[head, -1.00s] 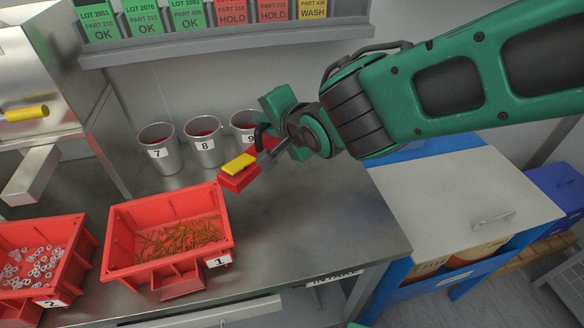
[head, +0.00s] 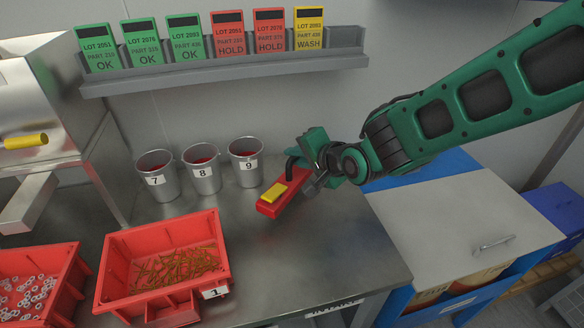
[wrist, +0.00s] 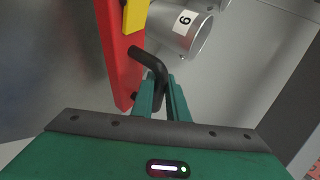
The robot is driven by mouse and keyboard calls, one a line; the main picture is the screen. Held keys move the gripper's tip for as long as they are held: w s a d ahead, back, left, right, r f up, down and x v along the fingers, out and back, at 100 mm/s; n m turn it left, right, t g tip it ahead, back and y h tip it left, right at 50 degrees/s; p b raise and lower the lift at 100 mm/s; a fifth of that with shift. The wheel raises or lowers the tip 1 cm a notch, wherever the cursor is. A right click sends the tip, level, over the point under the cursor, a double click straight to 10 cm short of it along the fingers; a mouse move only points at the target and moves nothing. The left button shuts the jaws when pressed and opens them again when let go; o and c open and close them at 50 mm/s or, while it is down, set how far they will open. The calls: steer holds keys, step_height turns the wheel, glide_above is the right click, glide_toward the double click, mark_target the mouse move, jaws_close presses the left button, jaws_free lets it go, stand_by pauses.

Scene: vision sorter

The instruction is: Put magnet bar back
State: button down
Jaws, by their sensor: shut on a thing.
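The magnet bar (head: 284,194) is a red bar with a yellow block on top and a black bent handle. My gripper (head: 305,165) is shut on its black handle. In the head view the bar is over the right part of the steel bench, right of cup 9; I cannot tell whether it touches the bench. In the wrist view the green fingers (wrist: 166,98) close on the handle, and the red bar (wrist: 118,60) runs along the left. Part of the handle is hidden by the fingers.
Metal cups 7 (head: 158,178), 8 (head: 202,170) and 9 (head: 246,164) stand at the back of the bench. Red bin 1 (head: 215,240) with rusty pieces is at front left. A card rack (head: 230,72) hangs on the wall. Bare bench (head: 330,245) lies front right.

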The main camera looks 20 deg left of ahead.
mark_target(296, 174)
steer(key=shift+f, duration=2)
steer(key=c, duration=1.7)
jaws_free()
steer(key=shift+s+d, duration=0.1)
steer(key=v, duration=1.1)
steer(key=shift+s+d+r, duration=0.2)
steer(key=shift+s+d, duration=0.05)
steer(key=shift+w+d, duration=0.1)
